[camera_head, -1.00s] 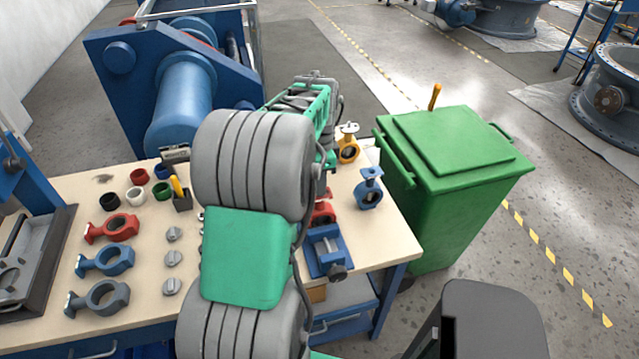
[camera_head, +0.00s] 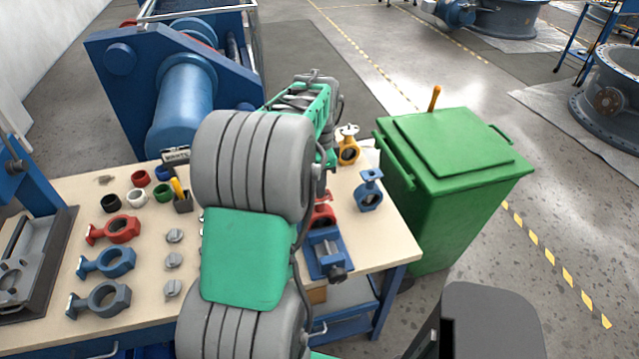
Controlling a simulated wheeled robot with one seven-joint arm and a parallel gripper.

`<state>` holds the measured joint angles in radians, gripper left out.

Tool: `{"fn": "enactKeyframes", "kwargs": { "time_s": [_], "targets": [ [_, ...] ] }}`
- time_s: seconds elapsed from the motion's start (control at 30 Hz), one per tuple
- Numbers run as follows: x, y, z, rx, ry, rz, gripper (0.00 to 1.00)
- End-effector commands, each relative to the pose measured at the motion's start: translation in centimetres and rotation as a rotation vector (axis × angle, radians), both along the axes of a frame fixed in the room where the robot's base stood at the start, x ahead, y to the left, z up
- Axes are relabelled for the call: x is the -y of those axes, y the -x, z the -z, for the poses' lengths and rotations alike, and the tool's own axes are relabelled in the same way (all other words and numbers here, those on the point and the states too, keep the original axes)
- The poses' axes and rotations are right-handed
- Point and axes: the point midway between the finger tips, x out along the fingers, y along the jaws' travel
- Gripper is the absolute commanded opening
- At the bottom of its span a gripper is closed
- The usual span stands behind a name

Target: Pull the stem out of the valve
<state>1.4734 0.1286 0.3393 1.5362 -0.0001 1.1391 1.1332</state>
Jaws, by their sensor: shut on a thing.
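A red valve (camera_head: 323,215) sits at the blue vise (camera_head: 327,254) near the right end of the workbench. My arm covers its left side, and only part of its red body shows. My gripper (camera_head: 320,188) is at the end of my arm, just above the red valve, and is mostly hidden behind my own links. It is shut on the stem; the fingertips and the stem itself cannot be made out.
A blue valve (camera_head: 369,192) and a yellow valve (camera_head: 348,148) stand right of my arm on the workbench (camera_head: 395,235). Valve bodies, rings and discs lie to the left. A green bin (camera_head: 450,185) stands close to the bench's right edge.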

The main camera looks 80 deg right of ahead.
Motion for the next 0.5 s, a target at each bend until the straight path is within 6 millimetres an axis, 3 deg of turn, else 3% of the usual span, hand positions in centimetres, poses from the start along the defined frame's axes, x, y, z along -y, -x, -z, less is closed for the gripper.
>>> {"fn": "enactKeyframes", "kwargs": {
  "time_s": [0.5],
  "targets": [
    [0.26, -0.02, -1.04, 0.001, 0.011, 0.0, 0.0]
  ]
}}
